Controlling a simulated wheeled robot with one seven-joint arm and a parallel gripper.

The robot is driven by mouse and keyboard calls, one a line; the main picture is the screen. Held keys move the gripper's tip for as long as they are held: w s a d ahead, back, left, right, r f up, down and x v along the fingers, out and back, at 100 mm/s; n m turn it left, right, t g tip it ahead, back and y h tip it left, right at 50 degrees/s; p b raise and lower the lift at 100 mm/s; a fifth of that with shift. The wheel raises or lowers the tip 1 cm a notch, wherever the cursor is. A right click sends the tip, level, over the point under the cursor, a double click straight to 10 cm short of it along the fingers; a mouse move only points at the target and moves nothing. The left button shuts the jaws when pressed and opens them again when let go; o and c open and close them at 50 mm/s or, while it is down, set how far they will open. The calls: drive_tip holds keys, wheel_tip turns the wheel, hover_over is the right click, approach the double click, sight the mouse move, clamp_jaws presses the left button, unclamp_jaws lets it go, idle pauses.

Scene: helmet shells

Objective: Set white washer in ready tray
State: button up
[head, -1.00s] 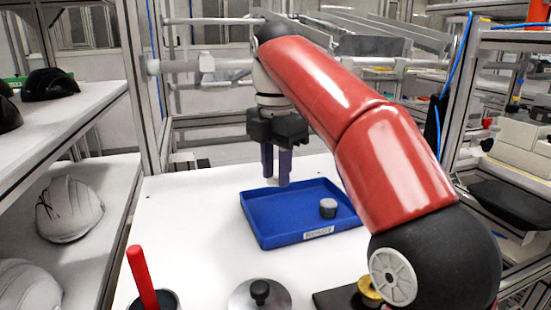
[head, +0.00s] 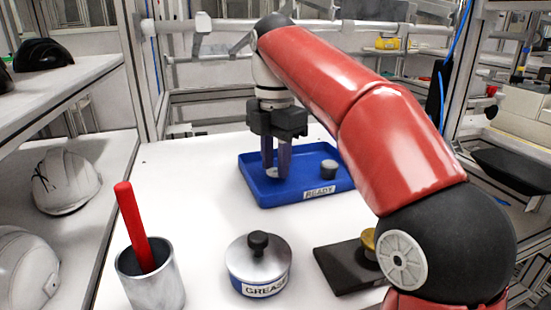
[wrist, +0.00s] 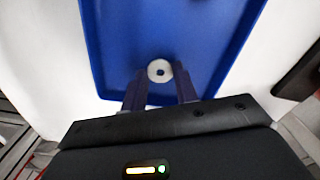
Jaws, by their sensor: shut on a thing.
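The blue ready tray (head: 309,193), with a READY label on its front wall, lies on the white table. It also shows in the wrist view (wrist: 115,45). My gripper (head: 276,174) points down inside the left part of the tray, with its dark purple fingers low. In the wrist view my gripper (wrist: 160,80) has the white washer (wrist: 159,70), a pale ring with a dark hole, between its fingertips. The washer (head: 272,172) shows small and pale at the fingertips in the head view. I cannot tell whether it touches the tray floor.
A small grey cylinder (head: 328,170) stands in the tray, right of my fingers. In front are a metal cup (head: 154,285) with a red handle, a lidded grease pot (head: 258,265) and a dark plate (head: 340,268). A shelf with helmets (head: 62,182) is at the left.

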drive_tip(key=shift+f+b, duration=0.4)
drive_tip(key=shift+f, duration=0.2)
drive_tip(key=o, duration=0.8)
